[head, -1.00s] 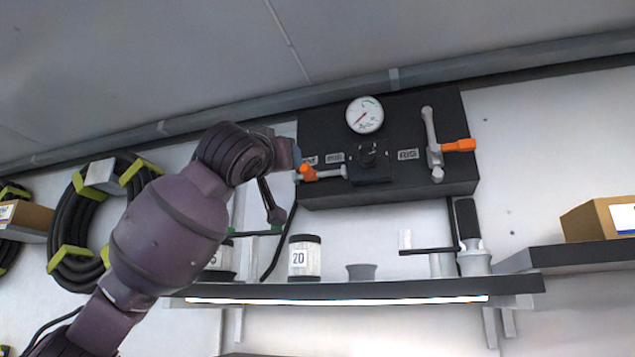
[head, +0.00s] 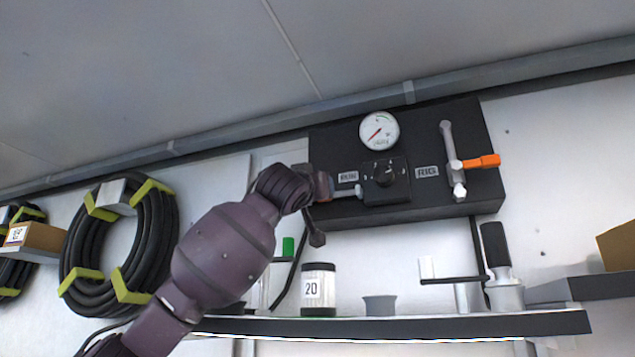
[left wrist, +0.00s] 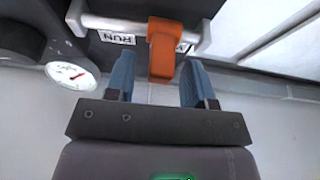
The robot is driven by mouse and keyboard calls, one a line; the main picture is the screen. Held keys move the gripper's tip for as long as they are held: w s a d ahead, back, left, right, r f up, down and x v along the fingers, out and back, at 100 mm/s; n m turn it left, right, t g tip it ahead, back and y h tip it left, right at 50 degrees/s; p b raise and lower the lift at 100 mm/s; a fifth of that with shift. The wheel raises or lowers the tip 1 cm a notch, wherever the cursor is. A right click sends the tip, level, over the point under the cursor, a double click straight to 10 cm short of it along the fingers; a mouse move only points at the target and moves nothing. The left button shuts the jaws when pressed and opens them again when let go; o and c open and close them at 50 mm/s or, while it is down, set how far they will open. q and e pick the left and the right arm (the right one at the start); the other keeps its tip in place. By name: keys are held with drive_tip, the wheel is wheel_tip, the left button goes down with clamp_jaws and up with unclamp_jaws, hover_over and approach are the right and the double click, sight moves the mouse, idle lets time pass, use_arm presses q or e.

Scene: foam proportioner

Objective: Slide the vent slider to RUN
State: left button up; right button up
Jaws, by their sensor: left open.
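The vent slider has an orange tab (left wrist: 163,48) on a pale grey rod along the dark panel (head: 455,120). In the left wrist view the panel appears upside down. The RUN label (left wrist: 115,38) is left of the tab; another label right of it is mostly hidden. In the head view the RUN label (head: 348,177) is right of my gripper, above the rod (head: 346,192). My left gripper (left wrist: 159,70) is open, its blue fingers on either side of the tab with visible gaps. In the head view my arm hides most of the tab. My right gripper is not in view.
Below, a shelf (head: 400,327) holds a jar marked 20 (head: 318,290) and a grey cup (head: 380,305). Coiled hose (head: 72,235) hangs at left.

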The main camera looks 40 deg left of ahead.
use_arm(q)
drive_tip(key=shift+w+a+r, duration=0.15)
drive_tip(key=shift+w+r, duration=0.05)
drive_tip(key=shift+w, duration=0.45)
drive_tip(key=shift+c, duration=0.3)
clamp_jaws()
